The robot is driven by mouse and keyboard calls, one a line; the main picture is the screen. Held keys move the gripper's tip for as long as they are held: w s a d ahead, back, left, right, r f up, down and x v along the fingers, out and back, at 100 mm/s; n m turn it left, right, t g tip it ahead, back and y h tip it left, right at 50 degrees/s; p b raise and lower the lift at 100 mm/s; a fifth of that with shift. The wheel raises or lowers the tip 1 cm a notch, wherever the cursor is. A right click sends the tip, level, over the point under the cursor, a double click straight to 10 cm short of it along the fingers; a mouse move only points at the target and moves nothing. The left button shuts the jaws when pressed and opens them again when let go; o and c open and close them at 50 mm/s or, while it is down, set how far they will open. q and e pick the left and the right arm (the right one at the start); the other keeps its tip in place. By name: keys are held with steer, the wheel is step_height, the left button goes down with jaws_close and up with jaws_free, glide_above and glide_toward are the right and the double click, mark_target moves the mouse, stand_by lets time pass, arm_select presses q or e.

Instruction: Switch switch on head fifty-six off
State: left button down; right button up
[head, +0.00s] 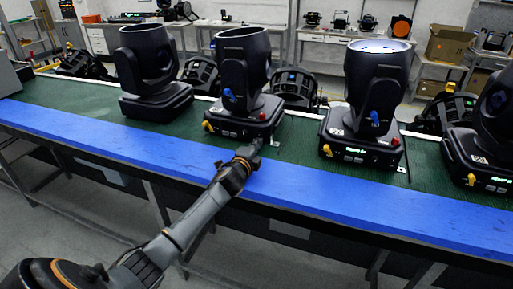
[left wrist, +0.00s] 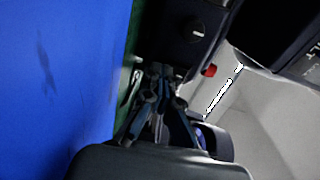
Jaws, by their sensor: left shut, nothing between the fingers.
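Several black moving-head lights stand in a row on the green bench top (head: 300,140) in the head view. My left gripper (head: 252,147) is shut and empty at the front of the base of the second light from the left (head: 243,105). In the left wrist view its fingertips (left wrist: 158,72) are close to the dark base (left wrist: 180,25), with a round knob (left wrist: 197,31) and a small red part (left wrist: 209,71) on it. I cannot tell whether they touch. The third light (head: 375,85) has a bright lens and lit display. No number fifty-six is readable. My right gripper is out of view.
A blue strip (head: 340,190) runs along the bench's front edge. The first light (head: 148,70) stands left, and another light (head: 485,135) stands at the right edge. More lamps lie behind the row. Tables and a cardboard box (head: 447,43) stand at the back.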

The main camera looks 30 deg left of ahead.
arm_select(q)
steer(key=shift+r, duration=0.1)
steer(key=v, duration=1.2)
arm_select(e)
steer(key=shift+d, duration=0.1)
